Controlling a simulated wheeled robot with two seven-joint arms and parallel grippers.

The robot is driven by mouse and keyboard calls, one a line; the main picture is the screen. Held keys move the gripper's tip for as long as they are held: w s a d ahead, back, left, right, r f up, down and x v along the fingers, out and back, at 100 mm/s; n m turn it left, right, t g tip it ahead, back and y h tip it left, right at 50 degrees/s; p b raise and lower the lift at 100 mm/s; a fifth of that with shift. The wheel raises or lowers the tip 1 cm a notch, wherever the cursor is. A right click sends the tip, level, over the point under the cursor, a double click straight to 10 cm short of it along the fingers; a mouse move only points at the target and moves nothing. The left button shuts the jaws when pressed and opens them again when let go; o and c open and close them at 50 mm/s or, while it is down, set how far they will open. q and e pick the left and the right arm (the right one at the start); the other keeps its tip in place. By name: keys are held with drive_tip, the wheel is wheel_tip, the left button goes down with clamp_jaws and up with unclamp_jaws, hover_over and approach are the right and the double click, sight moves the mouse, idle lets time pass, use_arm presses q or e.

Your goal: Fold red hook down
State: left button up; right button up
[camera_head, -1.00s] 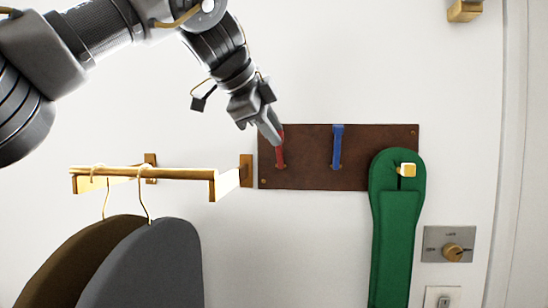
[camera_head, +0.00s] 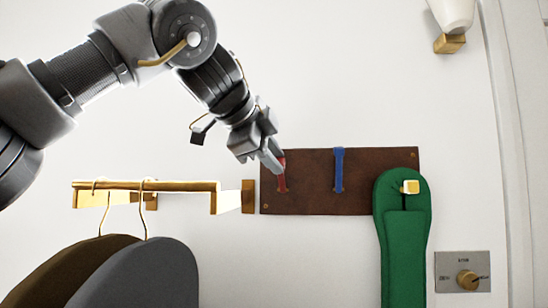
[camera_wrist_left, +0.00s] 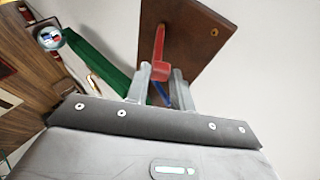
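The red hook (camera_head: 282,184) is upright on the brown board (camera_head: 310,200), left of the blue hook (camera_head: 339,170). My left gripper (camera_head: 275,162) is at the red hook's upper part and hides some of it in the head view. In the left wrist view, the red hook's (camera_wrist_left: 159,45) near end sits between the two fingertips of my left gripper (camera_wrist_left: 160,76). My right gripper is out of view.
A brass rail (camera_head: 180,186) with hangers and rounded dark panels (camera_head: 140,275) stands left of the board. A green strap (camera_head: 404,240) hangs from a peg at the board's right. A dial plate (camera_head: 462,272) is at lower right. Wall above the board is clear.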

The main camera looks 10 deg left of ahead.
use_arm(q)
drive_tip(key=shift+o, duration=0.4)
drive_tip(key=shift+a, duration=0.1)
drive_tip(key=v, duration=1.1)
